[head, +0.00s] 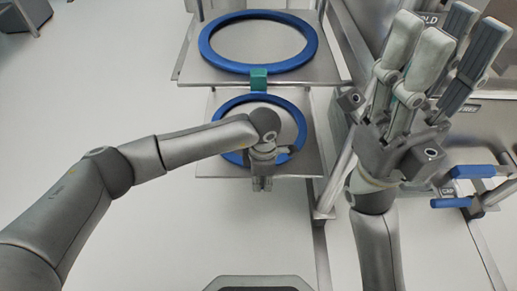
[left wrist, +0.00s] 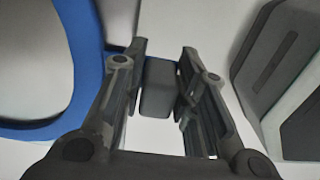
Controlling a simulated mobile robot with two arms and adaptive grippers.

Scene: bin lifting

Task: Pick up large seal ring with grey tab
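A large blue seal ring (head: 228,107) lies on the lower shelf plate in the head view, partly hidden by my left arm. Its blue band (left wrist: 82,45) fills the left of the left wrist view, with a grey tab (left wrist: 157,90) on its edge. My left gripper (head: 262,186) is over the ring's near edge, fingers pointing down. In the left wrist view its fingers (left wrist: 160,75) stand open on either side of the tab, with narrow gaps. Another blue ring (head: 205,42) with a green tab (head: 258,80) lies on the upper shelf. My right gripper (head: 448,40) is raised, open and empty.
The rings lie on metal shelf plates (head: 205,165), with a metal rail and post (head: 325,200) to their right. Blue-handled parts (head: 474,171) are at the far right beyond my right arm.

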